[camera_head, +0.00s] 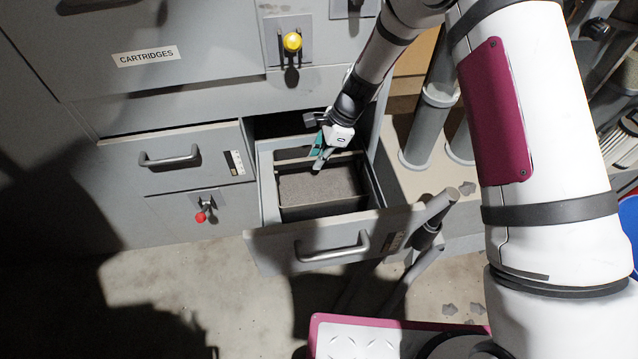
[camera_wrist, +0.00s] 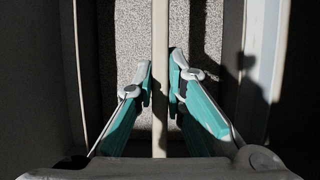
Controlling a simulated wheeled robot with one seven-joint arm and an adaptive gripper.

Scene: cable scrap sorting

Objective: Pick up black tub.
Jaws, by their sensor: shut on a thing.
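The black tub (camera_head: 325,210) sits in the pulled-out drawer, with a dark front wall and a grey speckled inside. My gripper (camera_head: 319,163) reaches down to the tub's back part in the head view. In the wrist view, the teal fingers of my gripper (camera_wrist: 161,88) are close together on both sides of a thin pale upright strip (camera_wrist: 160,35), which looks like part of the tub. The fingers are shut on it. Grey speckled surface shows on both sides of the strip. The exact finger contact is partly hidden.
The open drawer (camera_head: 290,236) has close side walls around the tub and a front handle (camera_head: 333,248). Grey cabinet fronts (camera_head: 190,158) stand left and above. Grey posts (camera_head: 425,130) stand close on the right.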

